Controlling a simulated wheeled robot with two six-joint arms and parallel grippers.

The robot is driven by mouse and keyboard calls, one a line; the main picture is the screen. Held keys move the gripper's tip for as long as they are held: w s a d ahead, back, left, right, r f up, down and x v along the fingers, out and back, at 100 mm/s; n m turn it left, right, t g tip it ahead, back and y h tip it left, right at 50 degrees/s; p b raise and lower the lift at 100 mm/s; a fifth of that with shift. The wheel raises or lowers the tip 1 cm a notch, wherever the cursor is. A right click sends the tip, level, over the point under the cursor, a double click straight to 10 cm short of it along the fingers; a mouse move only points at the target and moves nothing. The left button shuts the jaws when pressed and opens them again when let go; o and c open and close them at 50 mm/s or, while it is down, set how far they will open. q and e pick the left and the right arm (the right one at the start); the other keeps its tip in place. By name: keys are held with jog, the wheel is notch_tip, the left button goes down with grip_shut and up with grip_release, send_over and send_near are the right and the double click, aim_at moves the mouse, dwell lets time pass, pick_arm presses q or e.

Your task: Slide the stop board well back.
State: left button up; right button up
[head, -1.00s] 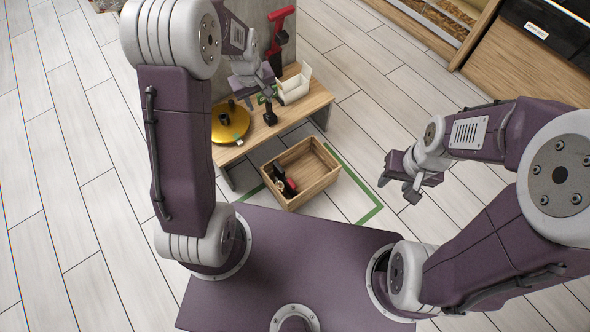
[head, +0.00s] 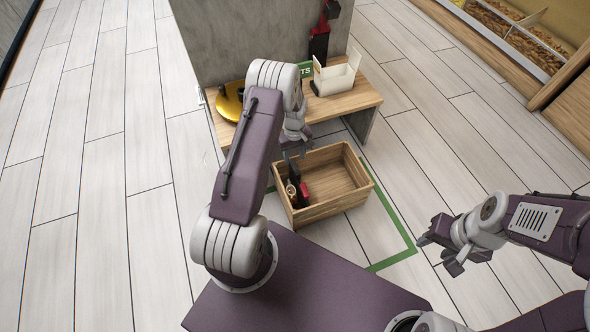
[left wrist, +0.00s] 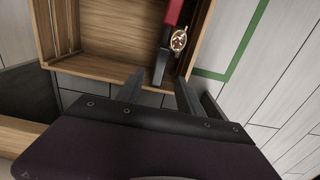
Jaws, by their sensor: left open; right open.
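I cannot pick out a stop board for certain in either view. A wooden crate (head: 350,205) stands on the floor in front of a low wooden bench (head: 362,97). In its left part lie a gold watch (head: 291,188), a red item (head: 304,189) and a dark item (head: 295,168). My left gripper (head: 297,150) is open by the crate's back-left part. In the left wrist view its open fingers (left wrist: 160,92) point towards the crate (left wrist: 110,55), with the watch (left wrist: 179,40) just beyond them. My right gripper (head: 437,254) is open and empty over the floor at right.
On the bench are a yellow disc (head: 229,103), a white open-lidded box (head: 336,76) and a green sign (head: 305,69), partly hidden. A red and black device (head: 321,35) stands behind, by a grey wall (head: 225,40). Green tape (head: 398,257) marks the floor. The floor left is clear.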

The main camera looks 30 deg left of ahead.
aim_at(295, 166)
pick_arm(q)
notch_tip(295, 166, down, 8)
jog(key=b, duration=0.5)
jog(key=shift+f, duration=0.1)
grip_shut()
dwell(0.9)
